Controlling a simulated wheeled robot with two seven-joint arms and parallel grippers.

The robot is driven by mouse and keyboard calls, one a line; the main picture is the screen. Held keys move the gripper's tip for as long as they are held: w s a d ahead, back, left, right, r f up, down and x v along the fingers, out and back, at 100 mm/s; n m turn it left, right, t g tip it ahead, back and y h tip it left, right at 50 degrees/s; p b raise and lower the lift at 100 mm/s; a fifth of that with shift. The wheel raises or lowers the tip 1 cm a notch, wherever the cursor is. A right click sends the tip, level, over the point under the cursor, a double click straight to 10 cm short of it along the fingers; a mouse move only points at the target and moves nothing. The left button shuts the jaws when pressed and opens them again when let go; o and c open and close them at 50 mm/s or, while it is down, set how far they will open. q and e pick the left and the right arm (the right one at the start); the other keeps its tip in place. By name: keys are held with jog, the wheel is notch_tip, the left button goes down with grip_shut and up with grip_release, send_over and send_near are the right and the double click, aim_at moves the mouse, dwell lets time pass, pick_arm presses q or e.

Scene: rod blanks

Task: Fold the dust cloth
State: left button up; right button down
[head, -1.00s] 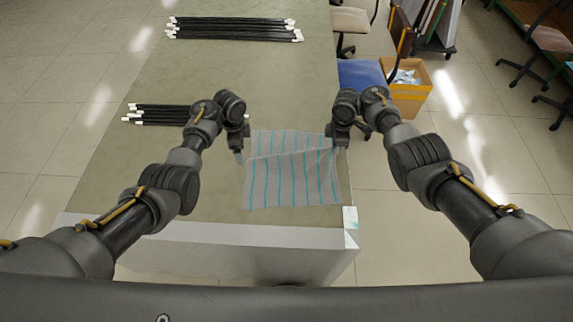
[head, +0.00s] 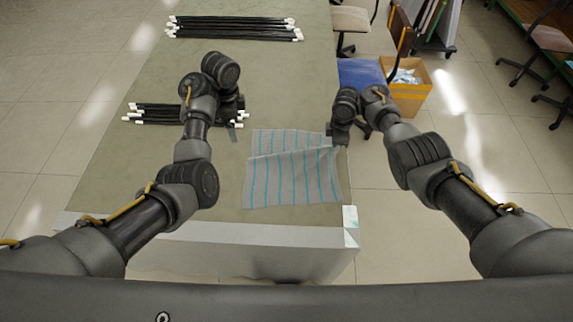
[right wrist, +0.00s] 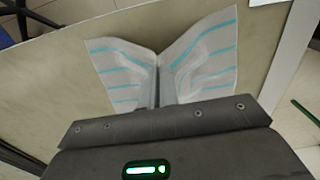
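The dust cloth (head: 290,175), grey with teal stripes, lies on the table near its front right corner. Its far right part is creased and pulled up toward my right gripper (head: 334,142). In the right wrist view the cloth (right wrist: 205,62) rises on both sides into a crease between the fingers (right wrist: 157,88), and my right gripper is shut on it. My left gripper (head: 233,131) is empty and apart from the cloth, beyond its far left corner and beside the near rods. Whether its fingers are open is too small to tell.
A bundle of black rods with white ends (head: 155,114) lies left of the cloth, partly hidden by my left arm. More rods (head: 235,28) lie at the table's far end. The table (head: 120,175) is bare at front left. A cardboard box (head: 410,97) and chairs stand right.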

jog(key=c, duration=1.6)
grip_release()
jog(key=shift+o, duration=0.5)
jog(key=o, duration=0.5)
jog(key=shift+o, duration=0.5)
jog(key=o, duration=0.6)
